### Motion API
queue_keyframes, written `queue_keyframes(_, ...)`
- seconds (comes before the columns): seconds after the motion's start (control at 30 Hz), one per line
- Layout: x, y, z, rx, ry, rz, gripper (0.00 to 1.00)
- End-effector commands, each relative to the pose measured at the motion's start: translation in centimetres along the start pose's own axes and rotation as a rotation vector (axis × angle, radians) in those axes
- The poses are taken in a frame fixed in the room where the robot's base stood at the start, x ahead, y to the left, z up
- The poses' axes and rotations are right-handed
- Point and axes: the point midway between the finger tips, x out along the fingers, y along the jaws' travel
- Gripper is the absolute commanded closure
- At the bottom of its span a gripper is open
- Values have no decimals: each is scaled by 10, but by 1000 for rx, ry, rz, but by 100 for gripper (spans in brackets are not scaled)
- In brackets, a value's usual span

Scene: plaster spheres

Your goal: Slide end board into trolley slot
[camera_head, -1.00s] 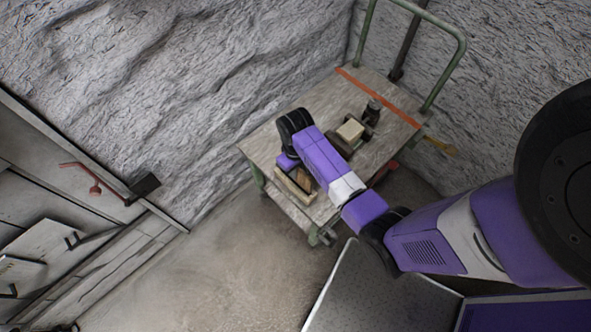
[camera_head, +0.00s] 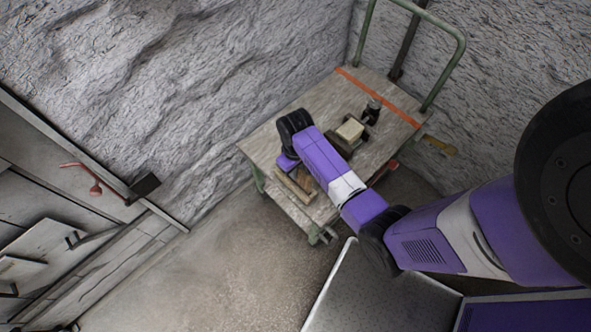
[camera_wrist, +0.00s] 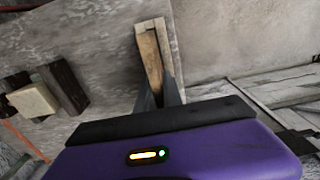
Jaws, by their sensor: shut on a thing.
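The trolley (camera_head: 262,143) has a worn wooden deck and a green tubular frame. Light wooden strips (camera_wrist: 171,45) stand at its near edge, around a narrow slot. A brown wooden board (camera_wrist: 151,62) is between the dark fingers of my gripper (camera_wrist: 158,97), which is shut on it. The board lies alongside the light strips, apparently in or just over the slot; its lower edge is hidden, so I cannot tell how deep it sits. In the head view my wrist covers part of the board and strips (camera_head: 300,186).
A pale block (camera_head: 350,129) in a dark holder and a small dark bottle (camera_head: 372,108) stand on the deck. An orange strip (camera_head: 380,95) crosses it. Rough walls rise behind. Drawers (camera_head: 40,250) stand at left. The floor (camera_head: 215,265) between is clear.

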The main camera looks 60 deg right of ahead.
Motion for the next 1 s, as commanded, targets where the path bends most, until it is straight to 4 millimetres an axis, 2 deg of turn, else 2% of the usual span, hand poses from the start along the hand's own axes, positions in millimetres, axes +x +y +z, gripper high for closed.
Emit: queue_keyframes(1.0,24,0,0,0,0,0,100)
